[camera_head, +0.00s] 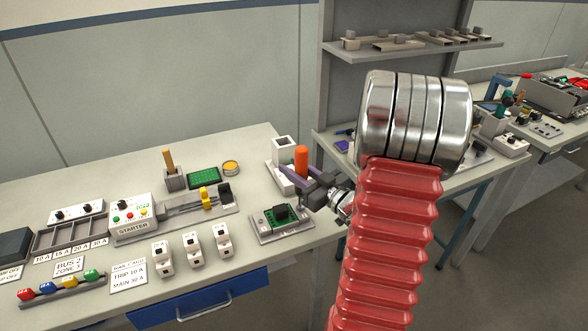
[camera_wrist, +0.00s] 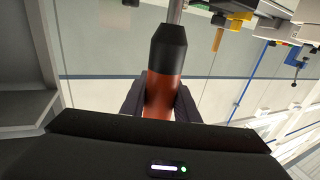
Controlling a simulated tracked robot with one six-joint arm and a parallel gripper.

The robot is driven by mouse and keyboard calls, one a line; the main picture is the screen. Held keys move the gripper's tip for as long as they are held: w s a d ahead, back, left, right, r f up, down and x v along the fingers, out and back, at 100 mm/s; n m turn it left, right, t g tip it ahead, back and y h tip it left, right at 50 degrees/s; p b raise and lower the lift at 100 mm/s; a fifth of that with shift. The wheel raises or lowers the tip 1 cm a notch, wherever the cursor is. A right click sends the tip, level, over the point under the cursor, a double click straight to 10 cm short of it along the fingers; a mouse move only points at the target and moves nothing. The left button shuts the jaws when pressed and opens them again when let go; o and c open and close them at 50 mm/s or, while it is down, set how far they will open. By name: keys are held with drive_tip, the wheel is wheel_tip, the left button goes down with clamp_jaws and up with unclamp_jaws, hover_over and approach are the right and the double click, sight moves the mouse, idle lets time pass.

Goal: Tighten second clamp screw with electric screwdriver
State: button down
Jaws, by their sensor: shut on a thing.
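The electric screwdriver has an orange body (camera_head: 301,157). In the wrist view it shows as an orange and black tool (camera_wrist: 160,88) with a metal shaft running out of the top of the picture. My gripper (camera_head: 297,174) is shut around the orange body, with one dark finger on each side of it in the wrist view (camera_wrist: 160,104). In the head view the screwdriver stands about upright, at the white holder block (camera_head: 285,146). Its tip is hidden, and I cannot tell whether it touches anything. No clamp screw can be made out.
A green circuit board with a black part on a grey plate (camera_head: 267,235) lies in front of my gripper. Several white breakers (camera_head: 194,250) stand to its left, with a rail with a yellow clip (camera_head: 178,210) behind. A shelf (camera_head: 405,52) rises at the back right.

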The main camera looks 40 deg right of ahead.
wheel_tip(320, 180, up, 6)
idle(1.0)
drive_tip(key=shift+s, duration=0.15)
idle(0.6)
